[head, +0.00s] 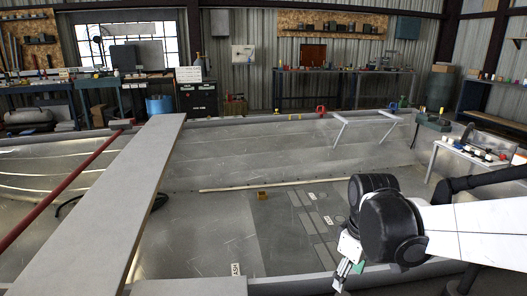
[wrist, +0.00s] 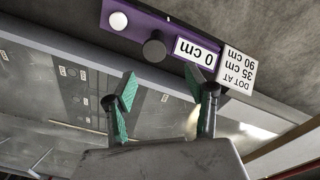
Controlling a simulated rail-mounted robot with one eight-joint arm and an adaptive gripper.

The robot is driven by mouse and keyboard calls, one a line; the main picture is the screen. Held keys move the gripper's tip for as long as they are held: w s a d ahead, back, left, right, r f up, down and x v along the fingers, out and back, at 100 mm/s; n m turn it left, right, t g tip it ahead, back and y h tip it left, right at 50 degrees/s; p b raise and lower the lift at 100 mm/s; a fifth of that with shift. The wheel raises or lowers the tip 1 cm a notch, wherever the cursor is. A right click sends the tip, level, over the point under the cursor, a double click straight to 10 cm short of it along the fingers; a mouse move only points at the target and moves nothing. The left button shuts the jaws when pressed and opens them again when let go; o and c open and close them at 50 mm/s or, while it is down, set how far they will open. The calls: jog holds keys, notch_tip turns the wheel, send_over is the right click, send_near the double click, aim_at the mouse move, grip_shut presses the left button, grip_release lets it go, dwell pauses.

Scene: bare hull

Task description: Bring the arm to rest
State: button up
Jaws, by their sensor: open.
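My gripper (head: 347,276) hangs at the lower right of the head view, at the end of my white and black arm, over the near edge of the hull. In the wrist view my gripper (wrist: 160,92) shows two green-padded fingers spread apart with nothing between them. Beyond the fingertips lies a purple strip (wrist: 138,22) with a white dot, a dark round knob (wrist: 154,47) and a label reading "0 cm" (wrist: 198,53). A second label (wrist: 237,69) reads "DOT AT 35 cm 90 cm". The wrist view is upside down.
A long grey plank (head: 125,190) crosses the hull at the left, beside a red pole (head: 60,190). A small brass-coloured block (head: 262,195) lies on the hull floor. A white side table (head: 465,153) with small items stands at the right. Workbenches line the back wall.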

jog(key=shift+s+a+r+m+t, duration=0.8)
jog(key=shift+s+r+m+t, duration=2.4)
jog(key=shift+s, duration=1.95)
notch_tip(320, 180, up, 14)
jog(key=p, duration=1.3)
jog(key=shift+m, duration=0.4)
